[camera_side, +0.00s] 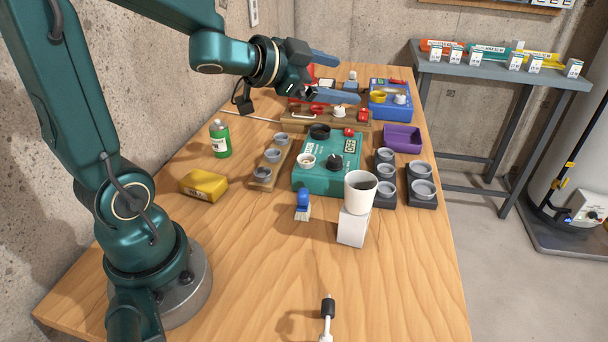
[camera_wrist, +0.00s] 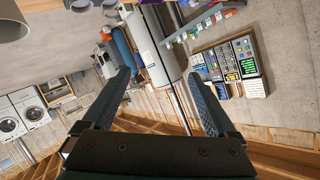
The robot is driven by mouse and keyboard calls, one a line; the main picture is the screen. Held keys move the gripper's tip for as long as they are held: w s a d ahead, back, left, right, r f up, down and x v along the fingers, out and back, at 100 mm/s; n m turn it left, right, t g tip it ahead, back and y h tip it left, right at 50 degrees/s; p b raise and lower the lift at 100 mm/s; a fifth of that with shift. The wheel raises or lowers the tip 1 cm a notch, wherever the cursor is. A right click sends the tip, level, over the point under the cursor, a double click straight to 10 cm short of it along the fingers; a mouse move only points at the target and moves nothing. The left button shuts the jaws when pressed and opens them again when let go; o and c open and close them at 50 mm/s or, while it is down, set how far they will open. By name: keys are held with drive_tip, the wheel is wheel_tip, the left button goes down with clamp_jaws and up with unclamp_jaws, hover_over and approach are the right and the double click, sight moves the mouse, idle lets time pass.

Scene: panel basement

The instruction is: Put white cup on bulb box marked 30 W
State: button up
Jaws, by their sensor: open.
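The white cup (camera_side: 360,193) stands upright on a plain white block (camera_side: 353,226) near the front right of the wooden table. Small white bulb boxes (camera_side: 515,61) stand along the grey side bench at the back right; their wattage marks are too small to read. Small boxes also show at the top of the wrist view (camera_wrist: 208,22). My gripper (camera_side: 342,78) is open and empty, raised above the far part of the table, well behind the cup. In the wrist view my gripper (camera_wrist: 159,74) has its fingers apart with nothing between them.
A teal control box (camera_side: 315,178), grey cup holders (camera_side: 423,190), a purple tray (camera_side: 402,139), a blue brush (camera_side: 303,203), a yellow block (camera_side: 204,186) and a green bottle (camera_side: 219,139) crowd the table. A floor gap separates the table from the grey bench (camera_side: 490,74). The table's front is mostly clear.

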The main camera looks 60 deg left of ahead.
drive_tip(key=s+d+f+n+g, duration=0.3)
drive_tip(key=s+d+g, duration=0.1)
drive_tip(key=s, duration=0.5)
drive_tip(key=s+d+f+n+g, duration=0.2)
drive_tip(key=s+d+f+g, duration=0.1)
drive_tip(key=s, duration=0.7)
drive_tip(key=shift+s+d+n+g, duration=0.25)
drive_tip(key=shift+d+n+g, duration=0.15)
drive_tip(key=shift+d+g, duration=0.45)
